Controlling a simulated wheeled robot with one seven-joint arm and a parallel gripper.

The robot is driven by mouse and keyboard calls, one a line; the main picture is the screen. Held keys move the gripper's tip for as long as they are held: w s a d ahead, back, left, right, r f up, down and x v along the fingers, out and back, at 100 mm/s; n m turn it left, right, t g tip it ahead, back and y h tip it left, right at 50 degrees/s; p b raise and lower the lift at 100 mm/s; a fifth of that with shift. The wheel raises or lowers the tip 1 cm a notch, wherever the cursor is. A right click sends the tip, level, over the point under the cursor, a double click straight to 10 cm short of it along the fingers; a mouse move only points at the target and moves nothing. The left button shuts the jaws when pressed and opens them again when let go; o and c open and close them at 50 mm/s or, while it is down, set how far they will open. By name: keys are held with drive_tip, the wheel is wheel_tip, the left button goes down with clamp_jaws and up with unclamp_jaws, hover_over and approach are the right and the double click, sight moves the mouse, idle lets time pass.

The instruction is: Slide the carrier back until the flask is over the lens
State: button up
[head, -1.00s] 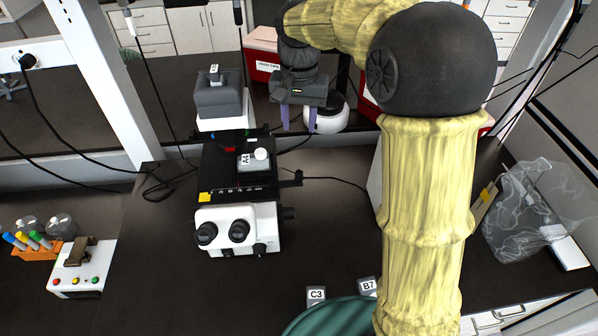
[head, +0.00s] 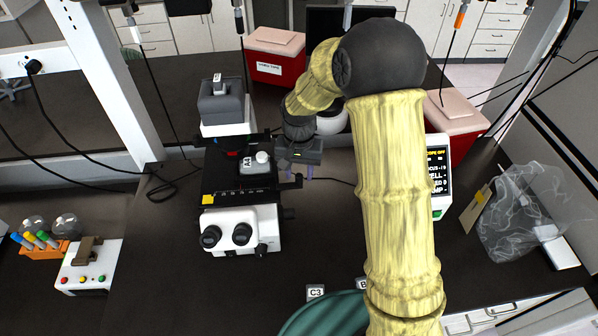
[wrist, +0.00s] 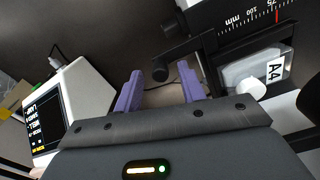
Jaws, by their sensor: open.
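The clear flask (head: 255,165), with a white cap and an A4 label, lies on the black stage of the white microscope (head: 240,229). It also shows in the wrist view (wrist: 240,75). In the head view this knob (head: 298,180) sticks out to the right of the stage. My gripper (wrist: 160,88) is open, its two purple fingers either side of the knob's line in the wrist view; contact cannot be told. The lens cannot be made out.
A millimetre scale with a red mark (wrist: 276,15) runs along the stage. A device with a lit screen (head: 438,172) stands at the right. A small button box (head: 88,268) is at the left.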

drive_tip(key=shift+f, duration=0.95)
clamp_jaws()
drive_tip(key=shift+w, duration=0.1)
